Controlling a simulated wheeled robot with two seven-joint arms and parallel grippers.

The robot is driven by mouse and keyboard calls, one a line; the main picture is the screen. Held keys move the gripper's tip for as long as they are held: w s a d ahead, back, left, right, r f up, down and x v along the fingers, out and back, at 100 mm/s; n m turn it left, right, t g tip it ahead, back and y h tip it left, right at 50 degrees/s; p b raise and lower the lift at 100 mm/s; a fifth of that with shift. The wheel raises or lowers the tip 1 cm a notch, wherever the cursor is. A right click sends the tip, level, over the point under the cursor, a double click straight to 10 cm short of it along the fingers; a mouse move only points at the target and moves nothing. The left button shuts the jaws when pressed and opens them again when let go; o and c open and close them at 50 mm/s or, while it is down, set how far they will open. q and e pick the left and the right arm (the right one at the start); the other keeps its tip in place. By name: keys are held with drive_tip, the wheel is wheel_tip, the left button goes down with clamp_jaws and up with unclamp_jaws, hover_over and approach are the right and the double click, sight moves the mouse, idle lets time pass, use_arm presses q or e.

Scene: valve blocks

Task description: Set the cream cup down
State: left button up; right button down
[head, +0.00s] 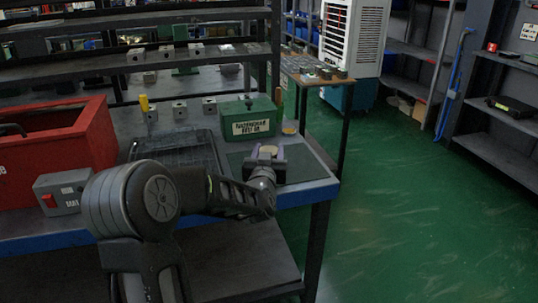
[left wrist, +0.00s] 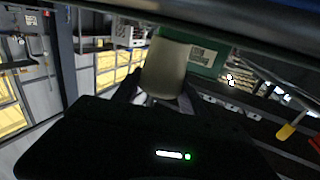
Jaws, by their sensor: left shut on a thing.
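The cream cup (left wrist: 165,70) is between the fingers of my left gripper (left wrist: 155,92) in the left wrist view. In the head view my left gripper (head: 265,157) is shut on the cup (head: 268,149), over the dark green mat (head: 303,166) near the bench's right end. The arm hides part of the mat. I cannot tell whether the cup's base touches the mat. My right gripper is not in view.
A green metal box (head: 248,118) stands behind the mat, with a small tan disc (head: 289,128) beside it. A black ribbed tray (head: 178,150), a red bin (head: 75,145) and a grey switch box (head: 62,190) are to the left. The mat's right part is clear.

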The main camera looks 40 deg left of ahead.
use_arm(q)
drive_tip(key=shift+f, duration=0.35)
drive_tip(key=shift+f, duration=0.15)
drive_tip(key=o, duration=1.3)
drive_tip(key=shift+o, duration=0.2)
drive_tip(key=shift+r, duration=0.2)
drive_tip(key=v, duration=1.2)
drive_tip(key=shift+f, duration=0.1)
